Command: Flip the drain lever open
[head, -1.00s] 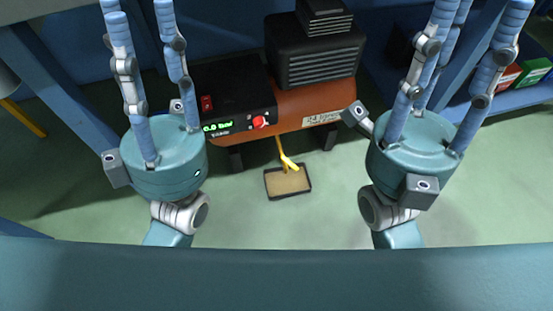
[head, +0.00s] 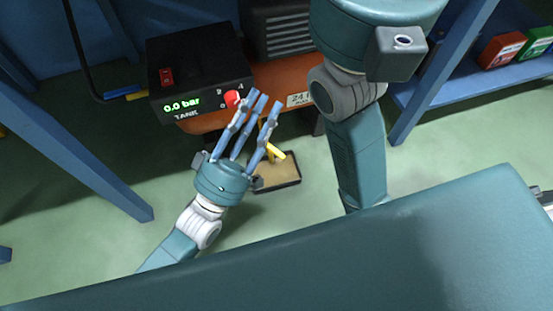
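The yellow drain lever (head: 275,153) hangs under the orange compressor tank (head: 282,82), above a shallow drip tray (head: 288,180). It points down and to the right, and its upper part is partly hidden by my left fingers. My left gripper (head: 262,102) is in front of the lever, its fingers straight, spread and pointing up towards the tank. It looks open and empty, and I cannot tell if a finger touches the lever. My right gripper (head: 372,35) is large at the top right. Its fingers are out of the picture.
The black control panel (head: 200,78) reads 0.0 bar and has a red knob (head: 232,98) close to my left fingers. A blue bench leg (head: 80,150) stands at left. A blue shelf (head: 480,80) holds red and green boxes at right.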

